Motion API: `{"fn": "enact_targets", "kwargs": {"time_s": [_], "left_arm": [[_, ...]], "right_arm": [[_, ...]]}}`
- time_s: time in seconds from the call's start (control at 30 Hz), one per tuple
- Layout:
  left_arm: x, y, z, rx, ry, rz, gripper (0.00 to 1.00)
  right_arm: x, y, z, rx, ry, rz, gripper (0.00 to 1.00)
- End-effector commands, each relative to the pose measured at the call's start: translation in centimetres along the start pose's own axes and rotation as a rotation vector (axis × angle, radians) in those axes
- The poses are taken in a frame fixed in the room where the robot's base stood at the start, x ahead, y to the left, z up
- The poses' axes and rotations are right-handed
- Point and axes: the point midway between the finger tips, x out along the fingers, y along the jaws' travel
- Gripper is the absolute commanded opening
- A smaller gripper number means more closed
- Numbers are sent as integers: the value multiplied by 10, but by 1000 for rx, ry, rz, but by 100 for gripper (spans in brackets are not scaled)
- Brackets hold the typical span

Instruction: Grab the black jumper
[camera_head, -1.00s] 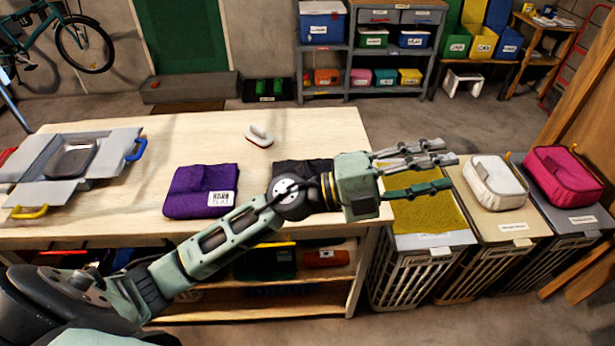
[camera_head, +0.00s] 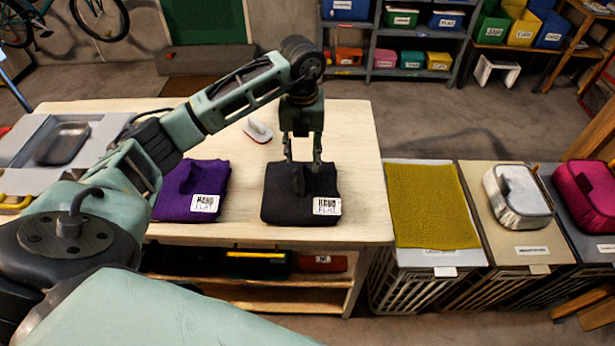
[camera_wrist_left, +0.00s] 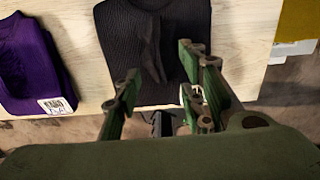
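The black jumper (camera_head: 285,205) lies folded on the wooden table (camera_head: 350,150), with a raised fold in its middle and a white label at its front right corner. It also shows in the left wrist view (camera_wrist_left: 125,50). My left gripper (camera_head: 303,166) points down over the jumper's raised fold. In the left wrist view its fingers (camera_wrist_left: 160,90) are spread apart with nothing between them that they hold. I cannot tell whether the fingertips touch the cloth. My right gripper is not in view.
A folded purple jumper (camera_head: 190,200) lies left of the black one. A white-and-red brush (camera_head: 258,131) lies behind. A grey tray (camera_head: 62,143) is at the left. Lidded hampers stand right of the table, one with a yellow cloth (camera_head: 427,205).

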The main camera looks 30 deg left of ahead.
Motion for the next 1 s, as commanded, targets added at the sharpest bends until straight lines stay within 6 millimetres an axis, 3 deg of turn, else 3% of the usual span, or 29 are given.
{"fn": "enact_targets", "kwargs": {"time_s": [0.2,0.3,0.5,0.63,0.77,1.0], "left_arm": [[24,0,-1,3,6,-2,38],[38,1,1,3,8,-1,38],[64,0,2,6,4,-3,38],[67,0,3,6,1,-5,38],[67,0,3,6,1,-5,38],[67,0,2,6,2,-5,16]], "right_arm": [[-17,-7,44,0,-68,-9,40],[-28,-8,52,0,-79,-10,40],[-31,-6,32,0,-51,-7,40],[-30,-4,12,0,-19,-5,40],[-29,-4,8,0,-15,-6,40],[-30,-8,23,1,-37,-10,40]]}}
